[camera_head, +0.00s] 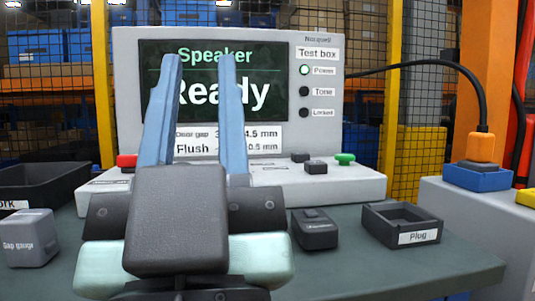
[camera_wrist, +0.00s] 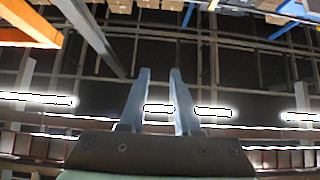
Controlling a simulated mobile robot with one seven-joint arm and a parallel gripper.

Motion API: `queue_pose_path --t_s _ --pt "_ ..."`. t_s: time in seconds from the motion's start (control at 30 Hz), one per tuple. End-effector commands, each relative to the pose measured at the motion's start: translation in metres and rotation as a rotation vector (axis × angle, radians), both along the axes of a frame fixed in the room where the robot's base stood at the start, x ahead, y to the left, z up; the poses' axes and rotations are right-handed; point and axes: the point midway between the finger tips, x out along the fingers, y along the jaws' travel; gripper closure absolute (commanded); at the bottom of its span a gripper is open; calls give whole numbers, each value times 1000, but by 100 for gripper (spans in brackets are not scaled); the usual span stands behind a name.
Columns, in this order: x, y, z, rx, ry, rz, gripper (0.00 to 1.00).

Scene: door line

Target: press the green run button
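The green run button (camera_head: 344,159) is a round green cap on the right end of the test box's low white console (camera_head: 340,183), in the head view. My gripper (camera_head: 199,58) points upward in front of the test box (camera_head: 327,80). Its two blue fingers stand apart with nothing between them, to the left of the green button and higher. The wrist view shows the same fingers (camera_wrist: 161,72) apart and empty against the ceiling; the button is not in that view. The screen reads "Speaker" and "Ready", partly hidden by the fingers.
A red button (camera_head: 126,161) is at the console's left end, and dark blocks (camera_head: 315,167) sit near the green button. A tray marked "Plug" (camera_head: 402,226), a dark device (camera_head: 314,229) and a gap gauge (camera_head: 30,238) are on the bench. An orange connector (camera_head: 481,148) stands at right.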

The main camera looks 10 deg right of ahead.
Motion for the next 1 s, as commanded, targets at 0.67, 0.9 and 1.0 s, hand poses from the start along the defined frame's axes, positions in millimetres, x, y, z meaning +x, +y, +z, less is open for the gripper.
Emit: queue_pose_path --t_s 0.67,0.9,1.0 --pt "0 0 0 0 0 0 100" --pt "0 0 0 0 0 0 100" --pt "0 0 0 0 0 0 100"
